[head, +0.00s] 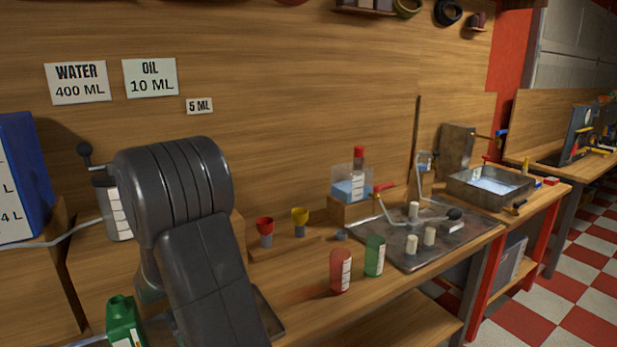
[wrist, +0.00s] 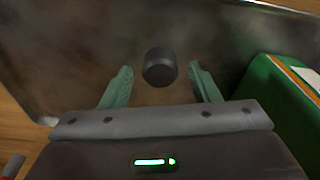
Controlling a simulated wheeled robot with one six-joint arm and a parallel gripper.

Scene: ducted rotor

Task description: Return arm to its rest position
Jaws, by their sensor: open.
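My gripper (wrist: 161,85) shows in the wrist view with its two green fingers spread apart. A dark round knob or cap (wrist: 160,67) appears between and just beyond the fingertips; I cannot tell whether it is touched, and no finger is visibly closed on it. Beneath it is a brown-grey metal surface (wrist: 90,45). In the head view my dark arm fills the left centre and bends downward, and the gripper itself is hidden.
A green container (wrist: 275,105) stands close right of my gripper; a green bottle (head: 122,320) shows at lower left. Red (head: 340,271) and green (head: 375,256) cups stand right of my arm. A metal tray (head: 425,240) with pegs and a crank lies farther right.

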